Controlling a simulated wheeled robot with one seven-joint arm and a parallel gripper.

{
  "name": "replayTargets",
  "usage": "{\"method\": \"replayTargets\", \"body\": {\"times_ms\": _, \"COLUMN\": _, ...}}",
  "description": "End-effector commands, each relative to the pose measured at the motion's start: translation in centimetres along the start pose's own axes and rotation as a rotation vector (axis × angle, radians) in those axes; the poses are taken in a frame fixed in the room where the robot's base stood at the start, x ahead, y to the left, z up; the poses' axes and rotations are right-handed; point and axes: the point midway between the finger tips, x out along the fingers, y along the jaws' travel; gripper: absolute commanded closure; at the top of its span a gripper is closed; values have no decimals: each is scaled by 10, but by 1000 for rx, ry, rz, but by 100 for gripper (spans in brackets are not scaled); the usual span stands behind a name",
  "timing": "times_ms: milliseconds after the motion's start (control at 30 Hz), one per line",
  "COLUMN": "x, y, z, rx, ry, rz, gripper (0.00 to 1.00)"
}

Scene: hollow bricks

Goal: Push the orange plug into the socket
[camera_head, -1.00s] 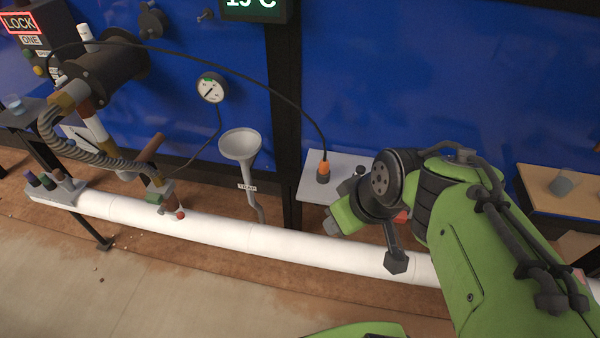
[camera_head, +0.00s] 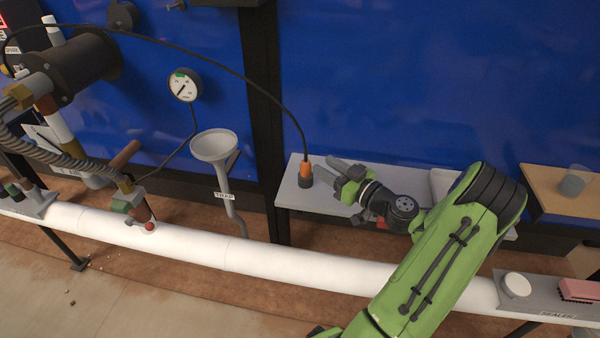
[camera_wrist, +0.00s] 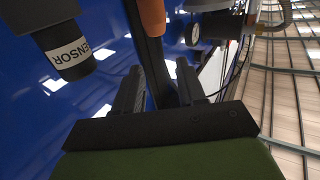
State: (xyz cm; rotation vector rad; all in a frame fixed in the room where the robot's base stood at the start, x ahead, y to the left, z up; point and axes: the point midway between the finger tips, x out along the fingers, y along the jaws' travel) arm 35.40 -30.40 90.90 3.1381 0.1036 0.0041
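The orange plug (camera_head: 306,171) has a dark lower end and stands upright on a grey shelf (camera_head: 325,204), with a black cable rising from its top. My gripper (camera_head: 332,173) is just right of the plug, its fingers pointing left toward it with a small gap. In the wrist view my gripper (camera_wrist: 158,72) has its fingers apart with nothing clearly held between them. An orange part, likely the plug (camera_wrist: 152,15), shows at the top edge beyond the fingertips. A dark cylinder labelled SENSOR (camera_wrist: 65,50) is at upper left there; I cannot tell whether it is the socket.
The black cable (camera_head: 230,72) arches left over the gauge (camera_head: 185,85) and the funnel (camera_head: 214,146). A white pipe (camera_head: 290,262) runs in front of the shelf. A dark post (camera_head: 266,110) stands behind, left of the plug. A wooden shelf with a cup (camera_head: 573,182) is at right.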

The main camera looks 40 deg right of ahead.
Motion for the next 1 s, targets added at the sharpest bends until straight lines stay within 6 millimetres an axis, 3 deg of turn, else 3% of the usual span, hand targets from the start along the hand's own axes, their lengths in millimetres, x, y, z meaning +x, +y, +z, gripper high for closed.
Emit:
{"method": "replayTargets", "body": {"times_ms": 100, "x": 29, "y": -1, "z": 1, "rx": -1, "ry": 0, "rz": -4, "gripper": 60}}
{"method": "replayTargets", "body": {"times_ms": 267, "x": 48, "y": -1, "z": 1, "rx": 1, "ry": -1, "rz": -3, "gripper": 60}}
{"method": "replayTargets", "body": {"times_ms": 500, "x": 91, "y": -1, "z": 4, "rx": 0, "ry": -1, "rz": -4, "gripper": 60}}
{"method": "replayTargets", "body": {"times_ms": 767, "x": 99, "y": -1, "z": 3, "rx": 2, "ry": -2, "rz": -1, "gripper": 60}}
{"method": "replayTargets", "body": {"times_ms": 800, "x": 99, "y": -1, "z": 3, "rx": 2, "ry": -2, "rz": -1, "gripper": 62}}
{"method": "replayTargets", "body": {"times_ms": 1000, "x": 99, "y": -1, "z": 3, "rx": 2, "ry": -2, "rz": -1, "gripper": 92}}
